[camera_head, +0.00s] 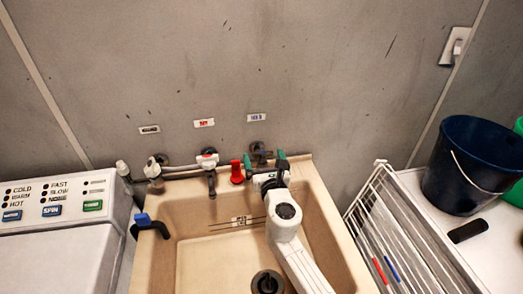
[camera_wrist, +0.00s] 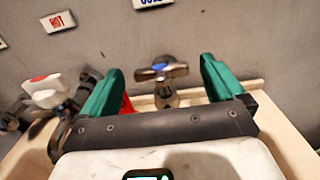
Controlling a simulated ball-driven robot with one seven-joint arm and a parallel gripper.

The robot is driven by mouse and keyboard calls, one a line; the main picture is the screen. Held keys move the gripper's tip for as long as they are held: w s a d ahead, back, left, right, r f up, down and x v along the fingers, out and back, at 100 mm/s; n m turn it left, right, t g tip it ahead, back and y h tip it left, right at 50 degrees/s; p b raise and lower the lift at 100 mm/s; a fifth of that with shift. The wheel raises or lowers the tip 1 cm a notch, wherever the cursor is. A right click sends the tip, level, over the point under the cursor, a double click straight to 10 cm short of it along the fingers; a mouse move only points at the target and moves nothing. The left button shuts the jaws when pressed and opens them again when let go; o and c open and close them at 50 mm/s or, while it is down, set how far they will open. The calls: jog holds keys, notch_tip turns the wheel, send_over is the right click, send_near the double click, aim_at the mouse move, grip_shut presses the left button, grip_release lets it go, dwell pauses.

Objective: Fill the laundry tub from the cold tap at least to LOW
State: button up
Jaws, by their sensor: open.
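The beige laundry tub (camera_head: 205,262) stands against the wall; I see no water in it. Its drain (camera_head: 267,282) is dark, and I cannot tell whether it is plugged. Dark level marks (camera_head: 236,222) show on its back wall. The cold tap (camera_head: 259,148) is on the wall under a label with blue lettering (camera_head: 257,117). My gripper (camera_head: 265,160) is open in front of this tap. In the wrist view the cross-shaped tap handle (camera_wrist: 161,72) appears between the two green fingers (camera_wrist: 162,66), with gaps on both sides. No flow from the tap is visible.
The tap under the red label (camera_head: 204,123) is left of my gripper, with a red object (camera_head: 237,172) between. A blue-topped hook-shaped hose (camera_head: 145,224) sits on the tub's left rim. A washing machine (camera_head: 60,235) is left; a white rack (camera_head: 392,225) and dark bucket (camera_head: 468,165) are right.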

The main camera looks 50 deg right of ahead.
aim_at(263, 155)
jog(key=shift+x, duration=1.95)
jog(key=shift+c, duration=0.2)
jog(key=c, duration=0.9)
